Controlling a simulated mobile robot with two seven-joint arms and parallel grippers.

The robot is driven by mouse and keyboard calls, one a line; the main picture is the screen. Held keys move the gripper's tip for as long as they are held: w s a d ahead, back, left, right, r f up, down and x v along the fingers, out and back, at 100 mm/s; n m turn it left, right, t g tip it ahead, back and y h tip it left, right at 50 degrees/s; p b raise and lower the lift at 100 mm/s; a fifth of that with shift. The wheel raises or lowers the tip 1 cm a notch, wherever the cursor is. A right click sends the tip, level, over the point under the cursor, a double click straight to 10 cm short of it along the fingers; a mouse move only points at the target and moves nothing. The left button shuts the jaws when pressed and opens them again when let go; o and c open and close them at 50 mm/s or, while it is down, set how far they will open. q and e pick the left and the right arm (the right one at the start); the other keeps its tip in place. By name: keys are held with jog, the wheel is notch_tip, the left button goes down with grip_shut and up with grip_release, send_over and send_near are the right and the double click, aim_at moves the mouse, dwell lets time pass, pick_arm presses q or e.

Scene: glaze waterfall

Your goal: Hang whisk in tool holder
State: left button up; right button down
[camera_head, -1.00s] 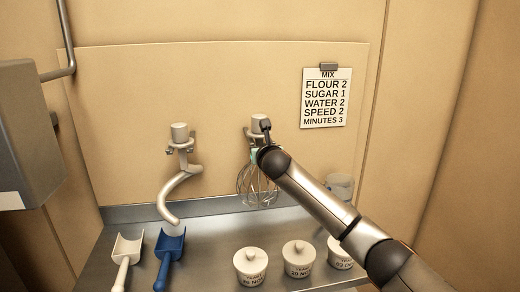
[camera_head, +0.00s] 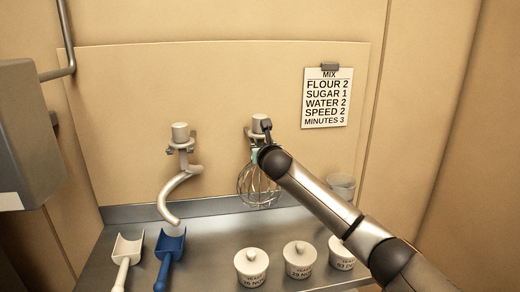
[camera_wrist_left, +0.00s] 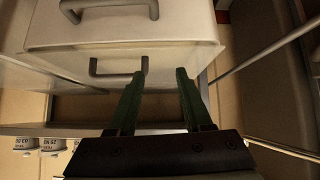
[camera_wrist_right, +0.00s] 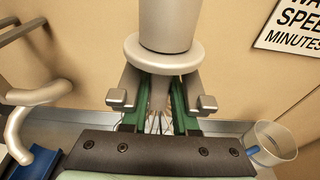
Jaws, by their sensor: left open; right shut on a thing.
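The whisk (camera_head: 258,188) is upright, with its wire cage down, at the right-hand wall holder (camera_head: 251,134). Its grey top and round collar (camera_wrist_right: 164,55) fill the upper middle of the right wrist view. The holder's two prongs (camera_wrist_right: 120,98) show on either side below the collar; whether the collar rests on them I cannot tell. My right gripper (camera_wrist_right: 157,100) is shut on the whisk's shank below the collar, and its fingers are partly hidden in the head view (camera_head: 258,154). My left gripper (camera_wrist_left: 162,78) is open and empty, away from the whisk.
A dough hook (camera_head: 176,192) hangs in the left holder. A white scoop (camera_head: 126,250), a blue scoop (camera_head: 169,246) and lidded tubs (camera_head: 251,265) stand on the steel counter. A clear cup (camera_head: 341,186) is behind my right arm. Handled drawer-like fronts (camera_wrist_left: 125,35) face my left gripper.

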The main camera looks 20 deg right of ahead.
jog(key=shift+r+t, duration=0.3)
jog(key=shift+r, duration=0.45)
jog(key=shift+s+a+f, duration=0.1)
jog(key=shift+s+f, duration=0.05)
jog(key=c, duration=0.7)
grip_release()
jog(key=shift+s+f, duration=0.1)
jog(key=shift+f, duration=0.05)
jog(key=shift+o, duration=0.5)
jog(key=shift+a+f, duration=0.1)
jog(key=shift+f, duration=0.2)
jog(key=b+v, duration=0.1)
jog(key=v, duration=1.1)
jog(key=shift+s+r+b, duration=0.15)
jog(key=shift+s+b, duration=0.1)
jog(key=shift+b, duration=0.1)
